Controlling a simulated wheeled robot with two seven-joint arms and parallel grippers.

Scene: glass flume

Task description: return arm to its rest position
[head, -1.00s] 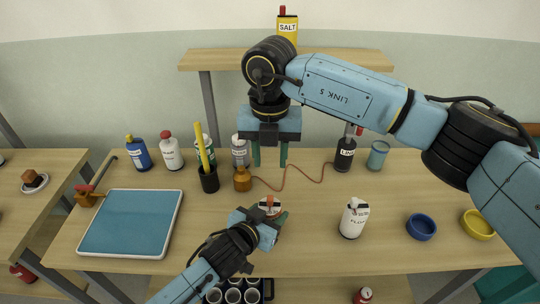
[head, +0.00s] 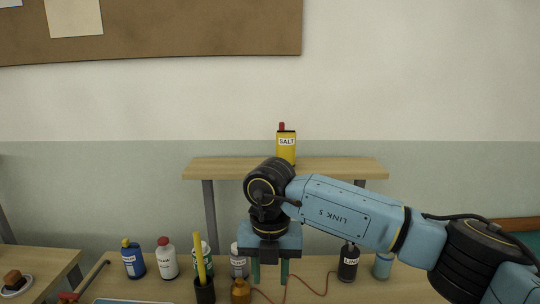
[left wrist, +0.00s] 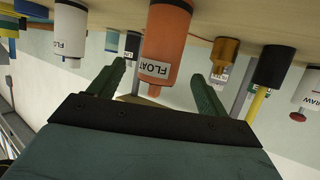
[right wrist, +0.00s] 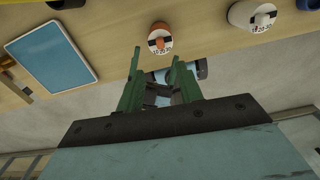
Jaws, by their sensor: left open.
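My right gripper (head: 270,272) hangs fingers down above the back part of the bench in the head view, with nothing held. Its two green fingers are apart, and it also shows in the right wrist view (right wrist: 157,82). My left gripper (left wrist: 157,88) shows only in its own wrist view, with fingers apart. An orange float (left wrist: 166,45) appears between those fingers in the picture; I cannot tell how near it is. Part of my left arm shows beyond the right gripper's fingers in the right wrist view.
A yellow salt container (head: 286,148) stands on the raised shelf (head: 230,168). A blue bottle (head: 133,262), a white bottle (head: 166,262), a dark cup (head: 204,290) and a dark bottle (head: 348,262) stand along the bench. The blue tray (right wrist: 52,55) shows in the right wrist view.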

